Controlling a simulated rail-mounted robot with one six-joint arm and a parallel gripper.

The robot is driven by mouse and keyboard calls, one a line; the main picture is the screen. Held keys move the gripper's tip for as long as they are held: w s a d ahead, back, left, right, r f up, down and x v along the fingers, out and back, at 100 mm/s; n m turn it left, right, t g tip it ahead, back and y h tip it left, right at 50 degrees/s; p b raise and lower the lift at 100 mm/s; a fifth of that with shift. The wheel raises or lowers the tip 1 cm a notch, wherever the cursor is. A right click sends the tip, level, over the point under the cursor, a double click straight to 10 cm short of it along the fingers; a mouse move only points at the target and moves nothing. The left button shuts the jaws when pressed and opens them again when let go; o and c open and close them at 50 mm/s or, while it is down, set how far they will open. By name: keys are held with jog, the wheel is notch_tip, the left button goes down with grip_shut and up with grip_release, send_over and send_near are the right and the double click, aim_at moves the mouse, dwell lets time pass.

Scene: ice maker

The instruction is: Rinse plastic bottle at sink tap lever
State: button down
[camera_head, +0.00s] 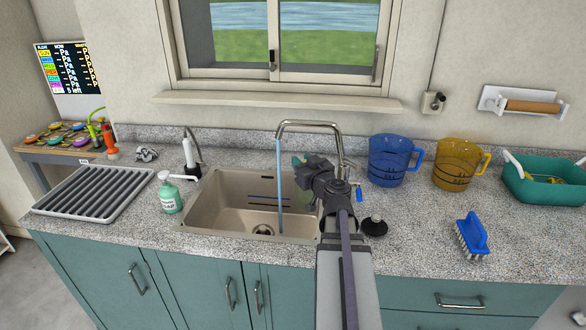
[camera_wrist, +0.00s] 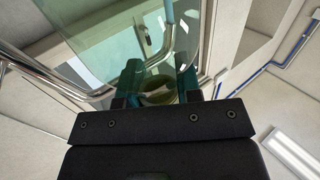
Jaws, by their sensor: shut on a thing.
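My gripper (camera_head: 304,166) is over the right part of the sink (camera_head: 213,205), to the right of the running water. In the wrist view its two teal fingers (camera_wrist: 159,84) are shut on a clear greenish plastic bottle (camera_wrist: 150,42). In the head view only a small green part of the bottle (camera_head: 298,159) shows; my wrist hides the rest. The tap (camera_head: 310,124) arches over the sink, and a blue water stream (camera_head: 280,185) falls from its spout. The stream appears just left of the bottle. A blue-tipped lever (camera_head: 359,193) shows beside the tap, partly behind my arm.
A soap bottle (camera_head: 170,195) stands at the sink's left, by a ribbed drying tray (camera_head: 95,192). To the right are a blue jug (camera_head: 389,163), a yellow jug (camera_head: 456,166), a blue brush (camera_head: 472,236) and a black stopper (camera_head: 374,227). The window sill (camera_head: 280,100) is behind the tap.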

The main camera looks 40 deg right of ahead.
jog(key=shift+d+h, duration=0.3)
jog(key=shift+w+f, duration=0.1)
jog(key=shift+w, duration=0.3)
jog(key=w+f+b, duration=0.2)
jog(key=w+b, duration=0.1)
jog(key=w, duration=1)
jog(key=shift+d+f, duration=0.15)
jog(key=shift+f, duration=0.15)
jog(key=shift+w, duration=0.1)
jog(key=shift+d, duration=0.1)
jog(key=shift+d, duration=0.5)
